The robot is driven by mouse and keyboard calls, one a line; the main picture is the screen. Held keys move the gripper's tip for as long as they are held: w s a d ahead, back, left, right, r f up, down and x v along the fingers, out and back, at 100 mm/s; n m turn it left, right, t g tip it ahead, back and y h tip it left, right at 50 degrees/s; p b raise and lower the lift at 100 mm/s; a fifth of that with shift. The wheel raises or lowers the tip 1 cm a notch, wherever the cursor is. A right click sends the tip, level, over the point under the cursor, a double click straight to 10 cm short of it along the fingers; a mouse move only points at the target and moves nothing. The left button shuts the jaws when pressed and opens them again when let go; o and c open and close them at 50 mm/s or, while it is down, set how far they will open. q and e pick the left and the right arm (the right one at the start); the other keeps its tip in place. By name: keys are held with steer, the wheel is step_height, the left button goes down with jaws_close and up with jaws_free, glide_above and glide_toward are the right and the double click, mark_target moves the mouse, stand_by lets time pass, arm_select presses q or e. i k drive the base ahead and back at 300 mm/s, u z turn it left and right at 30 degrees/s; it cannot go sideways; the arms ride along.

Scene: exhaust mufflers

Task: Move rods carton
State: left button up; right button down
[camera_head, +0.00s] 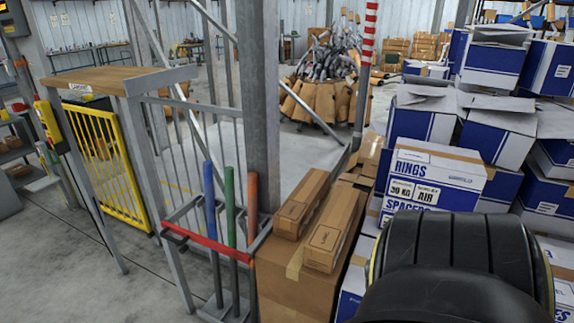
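No carton's print that I can read says rods. Two long, narrow brown cartons lie on top of a large brown box (280,285) in the middle. The farther narrow carton (301,203) lies flat, and the nearer narrow carton (328,246) lies to its right. Their small print is too small to read. Coloured rods, blue (209,195), green (229,200) and red (252,205), stand upright in a metal rack left of the box. Neither of my grippers shows; a black ribbed part at the lower right looks like my own arm.
A white and blue carton (435,182) marked RINGS and SPACERS stands right of the brown box, among stacked blue and white cartons (500,130). A steel post (257,90) rises behind the rack. A yellow gate (105,160) is left. Floor (60,270) at lower left is clear.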

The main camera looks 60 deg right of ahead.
mark_target(289, 221)
steer(key=z, duration=0.7)
steer(key=i, duration=1.35)
steer(key=z, duration=1.3)
